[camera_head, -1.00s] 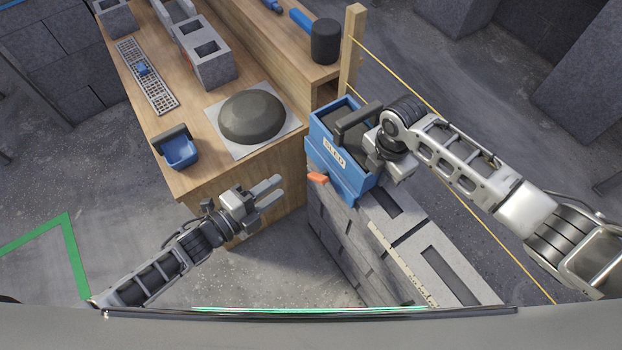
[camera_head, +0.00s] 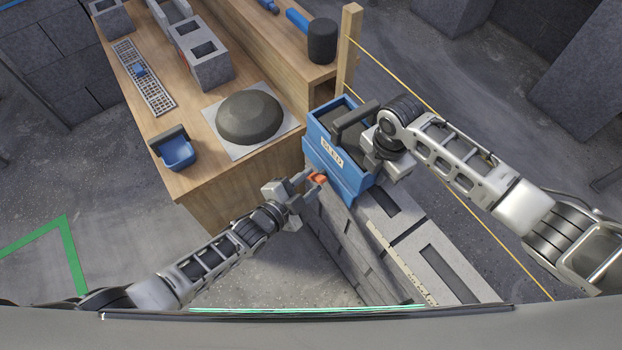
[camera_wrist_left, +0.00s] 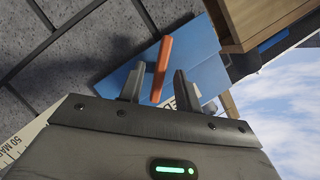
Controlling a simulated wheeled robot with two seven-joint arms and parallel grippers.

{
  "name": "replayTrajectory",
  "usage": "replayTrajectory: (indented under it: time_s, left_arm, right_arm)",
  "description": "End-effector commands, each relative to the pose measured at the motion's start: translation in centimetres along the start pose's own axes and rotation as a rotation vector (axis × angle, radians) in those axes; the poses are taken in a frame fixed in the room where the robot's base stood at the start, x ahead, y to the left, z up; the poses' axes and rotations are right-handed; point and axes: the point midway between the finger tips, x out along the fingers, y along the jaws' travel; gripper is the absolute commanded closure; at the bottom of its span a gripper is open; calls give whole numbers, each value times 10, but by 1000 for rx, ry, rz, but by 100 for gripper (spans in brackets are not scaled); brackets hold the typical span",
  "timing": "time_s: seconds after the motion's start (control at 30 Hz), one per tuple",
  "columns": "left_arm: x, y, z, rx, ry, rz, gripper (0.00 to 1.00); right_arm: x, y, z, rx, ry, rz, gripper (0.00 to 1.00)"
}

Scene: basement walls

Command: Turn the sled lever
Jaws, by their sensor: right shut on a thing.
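The blue sled (camera_head: 335,172), marked "SLED", sits on top of the grey block wall. Its orange lever (camera_head: 318,178) sticks out at the near left side. In the left wrist view the lever (camera_wrist_left: 162,68) lies between the two fingers of my left gripper (camera_wrist_left: 157,86), which are apart with gaps on both sides. In the head view my left gripper (camera_head: 308,183) is at the lever. My right gripper (camera_head: 370,140) is shut on the dark handle (camera_head: 352,118) across the top of the sled; its fingertips are partly hidden.
A grey block wall (camera_head: 385,240) runs toward me under the sled. A yellow string (camera_head: 490,228) runs along the wall's right side.

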Motion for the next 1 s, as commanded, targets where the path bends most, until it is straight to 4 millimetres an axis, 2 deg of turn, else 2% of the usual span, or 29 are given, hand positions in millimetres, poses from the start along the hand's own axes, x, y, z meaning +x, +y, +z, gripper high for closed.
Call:
replayTrajectory:
  time_s: [0.2, 0.47, 0.53, 0.6, 1.0]
  left_arm:
    - [12, 0, -1, 2, 1, 0, 66]
    - [13, -1, -1, 2, 2, 0, 66]
    - [13, -1, -1, 2, 1, 0, 80]
    - [13, -1, -1, 2, 1, 0, 100]
    - [13, -1, -1, -39, 3, 18, 100]
  right_arm:
    - [-2, 2, 0, 1, 0, 5, 100]
    - [-2, 2, 0, 1, 0, 5, 100]
    - [-2, 2, 0, 1, 0, 5, 100]
    - [-2, 2, 0, 1, 0, 5, 100]
    - [-2, 2, 0, 1, 0, 5, 100]
